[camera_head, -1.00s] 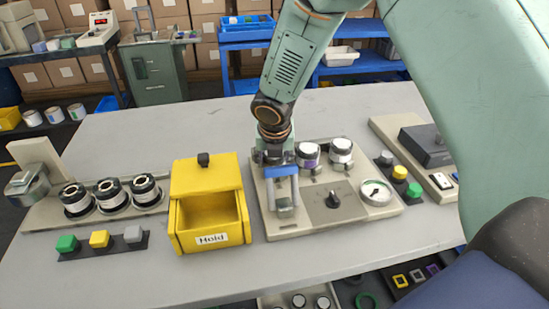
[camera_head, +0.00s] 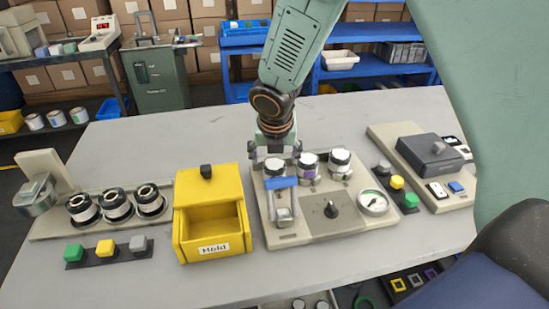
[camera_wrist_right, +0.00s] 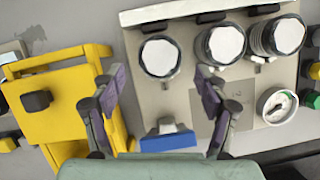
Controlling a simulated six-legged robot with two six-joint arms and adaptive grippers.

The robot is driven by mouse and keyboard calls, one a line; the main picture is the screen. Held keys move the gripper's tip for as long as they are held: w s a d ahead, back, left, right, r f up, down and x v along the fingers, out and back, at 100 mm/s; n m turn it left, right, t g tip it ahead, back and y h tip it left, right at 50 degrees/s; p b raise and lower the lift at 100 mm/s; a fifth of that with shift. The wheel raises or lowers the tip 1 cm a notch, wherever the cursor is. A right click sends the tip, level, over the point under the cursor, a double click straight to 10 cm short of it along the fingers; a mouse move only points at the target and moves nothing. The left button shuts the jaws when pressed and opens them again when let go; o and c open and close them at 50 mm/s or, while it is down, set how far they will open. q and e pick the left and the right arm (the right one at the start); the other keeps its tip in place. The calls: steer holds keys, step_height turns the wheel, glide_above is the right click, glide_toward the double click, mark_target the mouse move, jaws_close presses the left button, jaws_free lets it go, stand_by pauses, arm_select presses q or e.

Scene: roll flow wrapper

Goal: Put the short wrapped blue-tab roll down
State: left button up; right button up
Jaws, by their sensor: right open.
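A short white-topped roll (camera_head: 275,168) stands upright at the left of a row of three on the beige machine (camera_head: 302,228). Its lower part is partly hidden behind a blue bar (camera_head: 283,183), and I cannot make out a blue tab on it. In the right wrist view its round white top (camera_wrist_right: 159,56) lies between the fingertips. My right gripper (camera_head: 275,152) is open and empty just above this roll. In the right wrist view the two fingers of the gripper (camera_wrist_right: 160,69) are spread wide, apart from the roll. My left gripper is out of view.
Two other white-topped rolls (camera_head: 308,167) (camera_head: 340,160) stand close to the right. A yellow Hold bin (camera_head: 212,246) is at the left of the machine. The table behind is clear.

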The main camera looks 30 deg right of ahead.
steer(key=p+v, duration=0.2)
steer(key=v, duration=0.3)
steer(key=shift+s+a+r, duration=0.1)
steer(key=shift+r, duration=0.2)
steer(key=shift+c, duration=0.2)
stand_by(0.8)
